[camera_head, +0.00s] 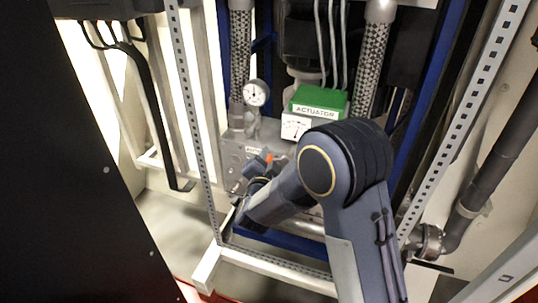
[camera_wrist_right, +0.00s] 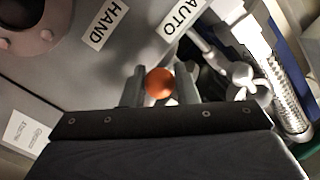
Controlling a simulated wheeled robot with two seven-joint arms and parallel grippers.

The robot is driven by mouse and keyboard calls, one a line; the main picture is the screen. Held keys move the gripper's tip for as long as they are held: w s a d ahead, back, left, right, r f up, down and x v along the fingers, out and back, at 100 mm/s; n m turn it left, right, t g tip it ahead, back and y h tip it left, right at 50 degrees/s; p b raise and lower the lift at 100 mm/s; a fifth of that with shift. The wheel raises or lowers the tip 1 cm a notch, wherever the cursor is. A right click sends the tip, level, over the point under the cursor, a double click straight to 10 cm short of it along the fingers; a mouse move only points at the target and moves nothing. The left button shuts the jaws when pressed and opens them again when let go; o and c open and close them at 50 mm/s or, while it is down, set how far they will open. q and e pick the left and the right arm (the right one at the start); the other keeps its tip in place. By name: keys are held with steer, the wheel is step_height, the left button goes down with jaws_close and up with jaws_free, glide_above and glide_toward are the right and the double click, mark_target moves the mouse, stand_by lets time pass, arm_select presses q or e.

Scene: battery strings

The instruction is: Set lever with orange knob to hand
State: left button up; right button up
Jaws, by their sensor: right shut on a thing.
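The orange knob (camera_wrist_right: 159,83) of the lever sits between the two grey fingers of my right gripper (camera_wrist_right: 160,76) in the right wrist view. The gripper is shut on it. The lever's shaft is hidden. The HAND label (camera_wrist_right: 110,23) is on the grey panel up and left of the knob, and the AUTO label (camera_wrist_right: 182,16) is up and right. In the head view a bit of the orange knob (camera_head: 269,157) shows at my right gripper (camera_head: 263,164), just below the AUTO label (camera_head: 254,149). My left gripper is not in view.
A pressure gauge (camera_head: 256,93) and a green box marked ACTUATOR (camera_head: 319,100) are above the lever. Perforated metal posts (camera_head: 193,120) frame the opening. A dark pipe (camera_head: 480,183) runs at the right. A braided hose (camera_wrist_right: 281,82) is right of the knob in the wrist view.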

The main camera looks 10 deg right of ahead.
steer(key=n, duration=0.1)
steer(key=f+n+p, duration=0.1)
steer(key=n, duration=0.1)
steer(key=n+g+p, duration=0.1)
steer(key=shift+s+d+f, duration=0.25)
steer(key=shift+d+f, duration=0.05)
steer(key=shift+s+d+f+n+g+h+p, duration=0.25)
steer(key=shift+n+p, duration=0.25)
steer(key=shift+n, duration=0.25)
steer(key=shift+d+f+n+g+p, duration=0.15)
steer(key=shift+f+n+p, duration=0.15)
steer(key=shift+n+p, duration=0.3)
steer(key=shift+s+d+f+n+g+h+p, duration=0.1)
steer(key=shift+s+d+f+n+h+p, duration=0.2)
steer(key=shift+n, duration=0.55)
steer(key=shift+w, duration=0.1)
steer(key=o, duration=1)
steer(key=shift+c, duration=0.2)
steer(key=v, duration=0.7)
steer(key=shift+s+a, duration=0.2)
steer(key=shift+s, duration=0.15)
steer(key=shift+r, duration=0.15)
